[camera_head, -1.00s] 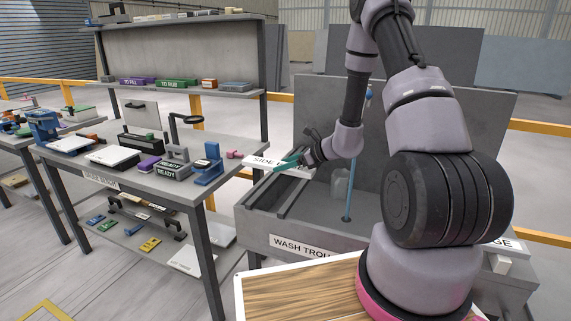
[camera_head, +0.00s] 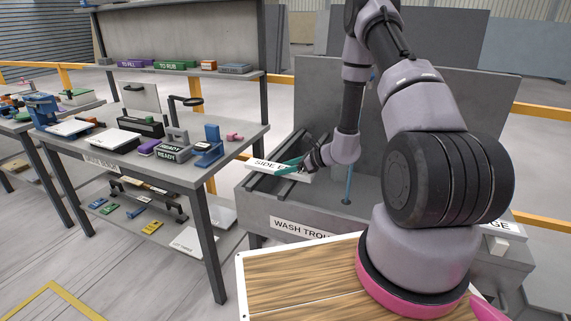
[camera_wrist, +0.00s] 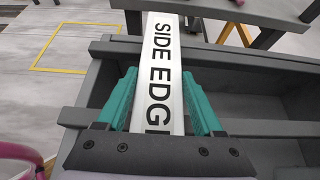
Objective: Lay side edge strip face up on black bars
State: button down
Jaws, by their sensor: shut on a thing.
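The side edge strip (camera_head: 263,164) is a white bar with black "SIDE EDGE" lettering facing up. My gripper (camera_head: 290,167) is shut on it, and the teal fingers press on both long sides of the strip in the wrist view (camera_wrist: 165,100). The strip sticks out forward past the fingertips, across the trough's rim. The black bars (camera_head: 270,184) run lengthwise in the left part of the wash trough, below the strip. I cannot tell whether the strip touches them.
The wash trough (camera_head: 262,215) has a raised rim and a tall back panel (camera_head: 440,110). The workbench (camera_head: 235,140) to the left holds a blue stand (camera_head: 210,148) and several tools.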

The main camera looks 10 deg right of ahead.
grip_release()
jog(key=shift+f, duration=0.1)
